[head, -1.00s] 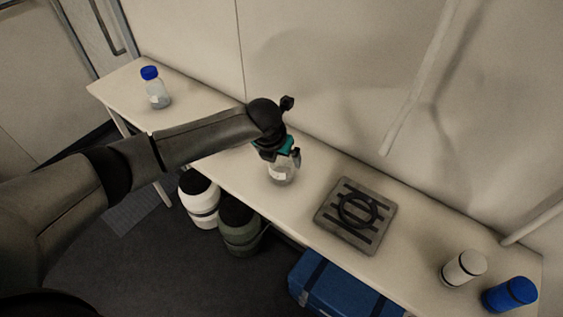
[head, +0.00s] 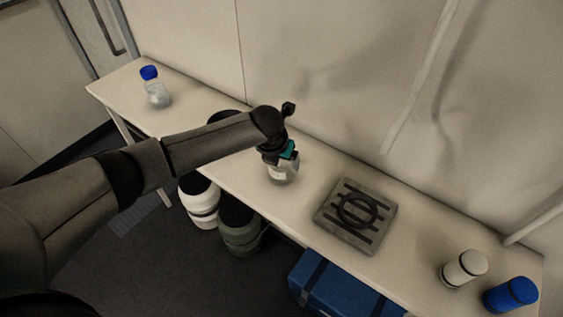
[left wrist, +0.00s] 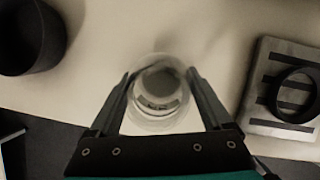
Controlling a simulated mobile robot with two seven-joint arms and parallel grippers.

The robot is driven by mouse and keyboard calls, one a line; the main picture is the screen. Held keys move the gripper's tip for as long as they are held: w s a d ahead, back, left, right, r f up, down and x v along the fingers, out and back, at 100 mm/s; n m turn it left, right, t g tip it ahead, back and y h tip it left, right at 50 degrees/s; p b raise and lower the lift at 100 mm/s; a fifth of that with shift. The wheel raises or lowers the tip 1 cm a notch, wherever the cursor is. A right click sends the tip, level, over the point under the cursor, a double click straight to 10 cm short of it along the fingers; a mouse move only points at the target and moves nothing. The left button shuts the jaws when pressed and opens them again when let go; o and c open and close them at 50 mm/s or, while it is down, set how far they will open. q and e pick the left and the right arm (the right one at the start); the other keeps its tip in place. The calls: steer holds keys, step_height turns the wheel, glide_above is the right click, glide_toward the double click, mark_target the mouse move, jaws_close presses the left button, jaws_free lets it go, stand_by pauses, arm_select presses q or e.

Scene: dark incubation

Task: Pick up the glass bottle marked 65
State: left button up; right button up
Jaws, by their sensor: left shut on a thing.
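A clear glass bottle (head: 281,175) with a pale label stands upright on the bench, just below my left gripper (head: 278,160). The gripper comes down from above and is shut on the bottle's upper part, hiding its top in the head view. The left wrist view looks down on the bottle (left wrist: 158,98), between the two fingers of the gripper (left wrist: 160,88). Its small dark marking is too blurred to read. A second clear bottle (head: 156,96) with a blue cap stands at the bench's far left end; its marking cannot be read. My right gripper is not in view.
On the bench (head: 215,178), a grey slatted plate (head: 337,226) carrying a dark ring lies right of the held bottle. A dark round pot (left wrist: 28,38) stands left, partly behind my arm. The wall is close behind.

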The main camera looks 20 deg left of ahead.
arm_select(q)
steer(key=c, duration=0.5)
steer(key=shift+r, duration=0.1)
steer(key=shift+c, duration=0.2)
